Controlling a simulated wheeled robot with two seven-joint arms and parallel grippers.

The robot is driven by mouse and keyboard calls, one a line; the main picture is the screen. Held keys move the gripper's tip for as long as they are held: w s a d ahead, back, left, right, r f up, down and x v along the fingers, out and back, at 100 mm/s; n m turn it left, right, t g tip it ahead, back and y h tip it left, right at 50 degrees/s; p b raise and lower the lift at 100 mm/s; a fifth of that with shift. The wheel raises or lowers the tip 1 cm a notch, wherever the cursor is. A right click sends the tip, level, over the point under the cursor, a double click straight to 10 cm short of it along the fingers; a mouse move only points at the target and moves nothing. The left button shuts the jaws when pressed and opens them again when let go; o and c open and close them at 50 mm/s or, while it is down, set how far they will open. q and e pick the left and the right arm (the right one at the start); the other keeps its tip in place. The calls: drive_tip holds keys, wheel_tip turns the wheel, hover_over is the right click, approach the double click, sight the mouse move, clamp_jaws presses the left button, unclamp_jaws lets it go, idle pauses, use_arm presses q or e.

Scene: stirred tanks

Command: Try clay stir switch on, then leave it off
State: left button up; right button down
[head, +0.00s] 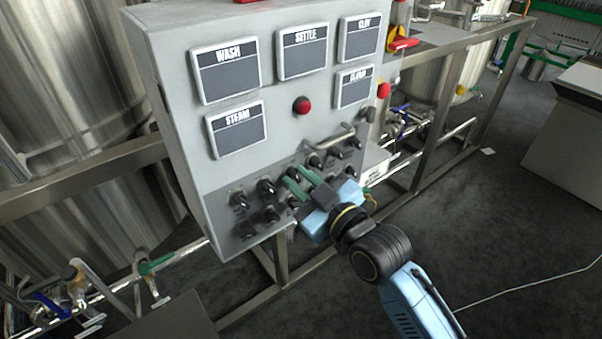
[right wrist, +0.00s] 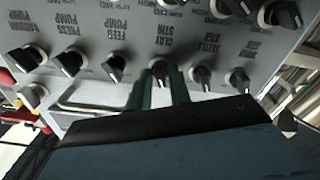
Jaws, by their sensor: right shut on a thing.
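The clay stir switch (right wrist: 160,68) is a black rotary knob under a "CLAY STIR" label, which reads upside down in the right wrist view. My right gripper (head: 299,179) is at the lower part of the grey control panel (head: 265,140), its green fingers pointing at the panel. In the right wrist view the fingers (right wrist: 160,84) are shut on this knob, one on each side. In the head view the fingers hide the knob. The CLAY display (head: 360,38) at the panel's upper right looks dark. My left gripper is not in view.
Other black knobs sit close on both sides, including the settle stir knob (right wrist: 203,76) and feed pump knob (right wrist: 114,66). A metal handle (head: 330,138) and a red button (head: 301,105) are above. Steel tanks (head: 60,70) and pipes with valves stand around the panel.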

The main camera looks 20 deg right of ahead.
drive_tip(key=m+p, duration=0.6)
drive_tip(key=shift+r+p, duration=0.15)
drive_tip(key=shift+p, duration=0.15)
drive_tip(key=shift+m+p, duration=0.6)
drive_tip(key=shift+m, duration=0.3)
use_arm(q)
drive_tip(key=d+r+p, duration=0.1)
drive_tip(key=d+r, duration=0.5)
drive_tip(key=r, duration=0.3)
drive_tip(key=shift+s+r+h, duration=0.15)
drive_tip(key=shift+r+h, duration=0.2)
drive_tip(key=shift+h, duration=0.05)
use_arm(e)
drive_tip(key=shift+m, duration=1.1)
use_arm(q)
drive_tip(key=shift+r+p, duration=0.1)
drive_tip(key=shift+p, duration=0.2)
use_arm(e)
drive_tip(key=shift+f, duration=0.2)
drive_tip(key=c, duration=1.5)
unclamp_jaws()
drive_tip(key=shift+s, duration=0.15)
drive_tip(key=v, duration=1.3)
drive_tip(key=shift+s+r, duration=0.1)
